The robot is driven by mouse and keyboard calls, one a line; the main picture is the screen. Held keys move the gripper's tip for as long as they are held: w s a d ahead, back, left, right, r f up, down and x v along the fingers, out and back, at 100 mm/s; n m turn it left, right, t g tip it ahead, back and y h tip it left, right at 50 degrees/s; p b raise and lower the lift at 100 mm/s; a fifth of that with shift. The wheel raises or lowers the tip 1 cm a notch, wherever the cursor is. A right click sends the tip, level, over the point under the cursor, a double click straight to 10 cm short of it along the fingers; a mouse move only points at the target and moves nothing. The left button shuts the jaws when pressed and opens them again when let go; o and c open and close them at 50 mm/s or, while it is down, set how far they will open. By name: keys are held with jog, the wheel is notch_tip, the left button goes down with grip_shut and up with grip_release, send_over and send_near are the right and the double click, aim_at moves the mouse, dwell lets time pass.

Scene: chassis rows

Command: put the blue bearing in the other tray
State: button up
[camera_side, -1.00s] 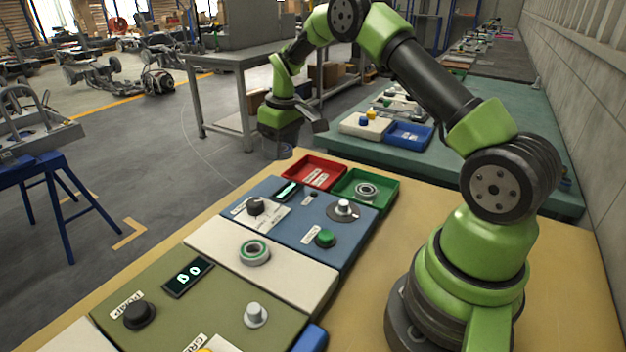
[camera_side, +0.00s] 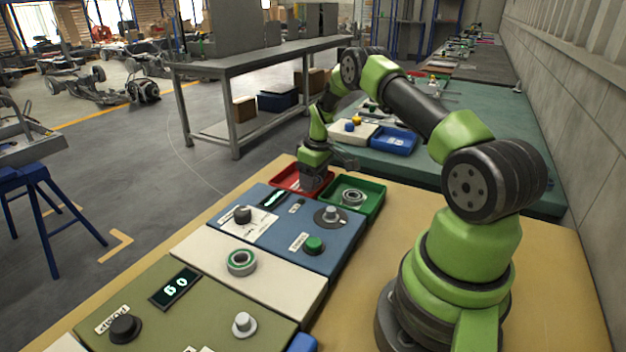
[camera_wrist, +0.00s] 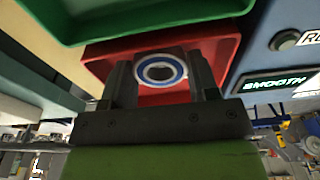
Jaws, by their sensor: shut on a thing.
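My gripper (camera_side: 316,184) is low over the red tray (camera_side: 285,178). In the wrist view the blue bearing (camera_wrist: 160,71), a metal ring with a blue band, sits between the two fingers of my gripper (camera_wrist: 160,62), which are shut on it. The red tray (camera_wrist: 222,52) lies behind and around it in that view. Whether the bearing touches the tray floor I cannot tell. In the side view my gripper hides the bearing. The green tray (camera_side: 377,194) stands right beside the red one and holds a grey bearing (camera_side: 353,197).
A blue panel (camera_side: 335,258) with knobs lies in front of the trays. A white panel (camera_side: 290,288) carries a green-banded bearing (camera_side: 241,262). A blue tray (camera_side: 393,141) sits on the teal table behind. The tan tabletop right of the green tray is bare.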

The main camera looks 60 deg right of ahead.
jog(key=shift+f, duration=0.35)
jog(key=shift+f, duration=0.1)
jog(key=o, duration=1)
